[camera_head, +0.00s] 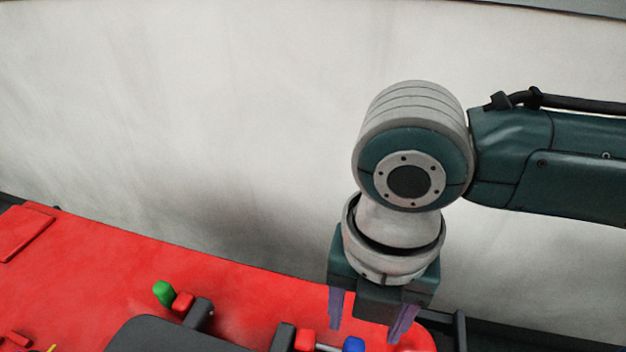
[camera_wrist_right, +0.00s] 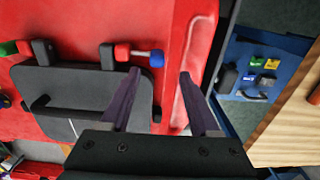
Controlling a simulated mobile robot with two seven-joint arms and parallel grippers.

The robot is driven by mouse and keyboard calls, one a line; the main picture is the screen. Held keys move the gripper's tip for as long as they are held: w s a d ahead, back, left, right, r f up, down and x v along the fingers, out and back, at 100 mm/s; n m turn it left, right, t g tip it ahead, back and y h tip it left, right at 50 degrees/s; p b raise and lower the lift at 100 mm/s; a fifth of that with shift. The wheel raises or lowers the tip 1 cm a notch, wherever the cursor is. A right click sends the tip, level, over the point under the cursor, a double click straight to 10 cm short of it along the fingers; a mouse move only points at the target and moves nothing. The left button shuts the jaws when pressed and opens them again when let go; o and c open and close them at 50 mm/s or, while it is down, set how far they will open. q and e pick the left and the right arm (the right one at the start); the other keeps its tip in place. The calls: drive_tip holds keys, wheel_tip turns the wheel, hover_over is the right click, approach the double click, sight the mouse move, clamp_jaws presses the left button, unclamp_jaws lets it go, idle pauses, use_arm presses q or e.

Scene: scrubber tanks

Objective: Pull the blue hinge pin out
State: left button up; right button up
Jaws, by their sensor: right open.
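The blue hinge pin's head (camera_head: 353,344) shows at the bottom of the head view, beside a red hinge block, with a short pale shaft between them. In the right wrist view the blue head (camera_wrist_right: 156,58) lies just beyond and between the fingertips. My right gripper (camera_head: 364,332) is open, pointing down, with one purple finger on each side of the blue head in the picture. The gripper also shows in the right wrist view (camera_wrist_right: 160,73), with nothing between its fingers. I cannot tell its exact height over the pin. My left gripper is out of view.
A dark grey lid (camera_head: 165,336) with a handle (camera_wrist_right: 38,103) sits on the red tank top (camera_head: 95,270). A green-headed pin (camera_head: 163,292) is at the other hinge. A blue tray (camera_wrist_right: 232,78) with small items and a wooden surface (camera_wrist_right: 286,120) lie to the right.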

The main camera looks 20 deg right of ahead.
wheel_tip(320, 180, up, 4)
drive_tip(key=shift+r, duration=0.25)
